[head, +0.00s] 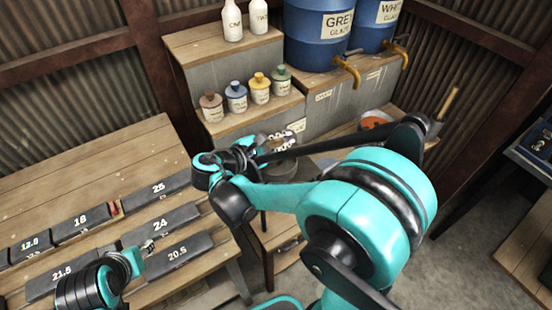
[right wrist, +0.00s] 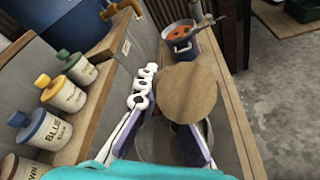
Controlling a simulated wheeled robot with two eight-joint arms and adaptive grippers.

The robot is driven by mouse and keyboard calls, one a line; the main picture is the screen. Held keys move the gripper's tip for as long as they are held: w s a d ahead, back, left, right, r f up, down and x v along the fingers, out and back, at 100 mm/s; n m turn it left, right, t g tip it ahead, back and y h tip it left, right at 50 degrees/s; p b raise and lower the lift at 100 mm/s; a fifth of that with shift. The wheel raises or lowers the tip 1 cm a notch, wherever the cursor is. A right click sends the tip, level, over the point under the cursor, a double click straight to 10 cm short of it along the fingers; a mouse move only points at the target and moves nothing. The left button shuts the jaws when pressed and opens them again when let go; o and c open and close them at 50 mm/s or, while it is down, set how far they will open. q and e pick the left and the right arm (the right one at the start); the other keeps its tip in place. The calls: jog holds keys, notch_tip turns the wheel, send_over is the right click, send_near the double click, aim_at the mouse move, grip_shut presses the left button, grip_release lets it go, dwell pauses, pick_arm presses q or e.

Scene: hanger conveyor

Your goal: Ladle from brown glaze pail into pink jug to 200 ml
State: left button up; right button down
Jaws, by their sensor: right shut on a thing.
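My right gripper (right wrist: 163,138) is shut on a flat, round wooden disc (right wrist: 188,92) that looks like a lid. In the head view the right gripper (head: 285,141) is partly hidden by my own arm. Grey round vessel rims show behind and below the disc in the right wrist view; their contents and identity are unclear. A blue-grey pail (right wrist: 181,47) with orange-brown contents stands beyond, with a dark utensil across its top. It shows partly in the head view (head: 374,121). My left gripper (head: 146,247) is over the bench; its jaws are unclear. I cannot make out a pink jug.
Several capped glaze bottles (head: 259,90) line a shelf beside the right gripper. Blue barrels (head: 318,36) with brass taps stand above. Numbered dark blocks (head: 160,187) lie on the wooden bench (head: 95,178). A wooden stick rises from a dark holder at the right.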

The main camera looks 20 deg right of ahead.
pick_arm(q)
jog(key=shift+f+b, duration=0.3)
jog(key=shift+f, duration=0.1)
pick_arm(e)
jog(key=shift+a+f, duration=0.1)
pick_arm(q)
jog(key=shift+f+b, duration=0.55)
jog(key=shift+b, duration=0.05)
pick_arm(e)
jog(key=shift+a+f+h, duration=0.15)
jog(key=shift+a+h, duration=0.05)
jog(key=shift+h, duration=0.2)
pick_arm(q)
jog(key=shift+f, duration=0.2)
jog(key=shift+f+b, duration=0.15)
jog(key=shift+b, duration=0.15)
pick_arm(e)
jog(key=shift+f, duration=0.1)
jog(key=shift+r+p, duration=0.25)
jog(key=shift+p, duration=0.15)
pick_arm(q)
notch_tip(320, 180, up, 9)
jog(key=p, duration=0.8)
pick_arm(e)
jog(key=d+y, duration=0.2)
jog(key=y, duration=0.1)
jog(key=r+g+y, duration=0.1)
jog(key=shift+w+d+r, duration=0.1)
jog(key=shift+w+d, duration=0.3)
jog(key=shift+y, duration=0.3)
